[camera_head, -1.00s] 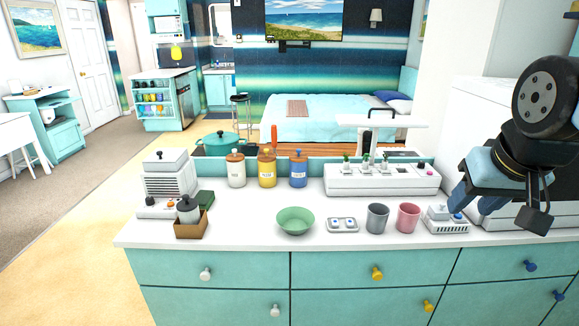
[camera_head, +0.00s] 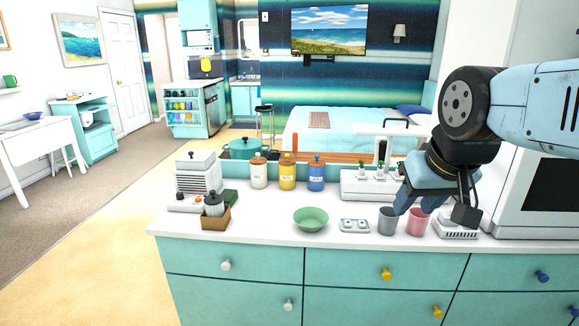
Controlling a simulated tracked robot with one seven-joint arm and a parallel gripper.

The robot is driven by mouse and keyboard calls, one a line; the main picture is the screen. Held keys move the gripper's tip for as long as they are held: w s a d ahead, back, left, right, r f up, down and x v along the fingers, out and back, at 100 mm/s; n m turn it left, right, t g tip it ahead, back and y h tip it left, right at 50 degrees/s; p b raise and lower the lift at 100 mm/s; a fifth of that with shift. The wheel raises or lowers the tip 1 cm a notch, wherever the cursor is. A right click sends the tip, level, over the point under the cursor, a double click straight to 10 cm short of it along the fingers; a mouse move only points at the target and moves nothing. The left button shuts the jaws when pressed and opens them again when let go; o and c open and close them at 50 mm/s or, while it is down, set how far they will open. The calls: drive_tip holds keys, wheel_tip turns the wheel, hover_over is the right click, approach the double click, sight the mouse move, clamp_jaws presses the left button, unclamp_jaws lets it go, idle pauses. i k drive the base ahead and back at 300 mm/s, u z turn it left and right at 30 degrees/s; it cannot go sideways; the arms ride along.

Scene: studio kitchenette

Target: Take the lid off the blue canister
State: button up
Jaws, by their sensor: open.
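The blue canister (camera_head: 316,178) stands upright at the back of the white counter, right of a yellow canister and a white one. Its brown lid (camera_head: 317,160), with a small dark knob, sits on top. Part of the pink cup and the white planter box is hidden behind my gripper.
A yellow canister (camera_head: 287,177) stands close beside the blue one, then a white canister (camera_head: 258,173). A white planter box (camera_head: 360,186) stands to the right. A green bowl (camera_head: 310,219), a grey cup (camera_head: 387,221) and a pink cup (camera_head: 417,222) are in front.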

sight(317, 162)
drive_tip(key=u, duration=0.15)
drive_tip(key=i, duration=1)
drive_tip(key=z, duration=0.05)
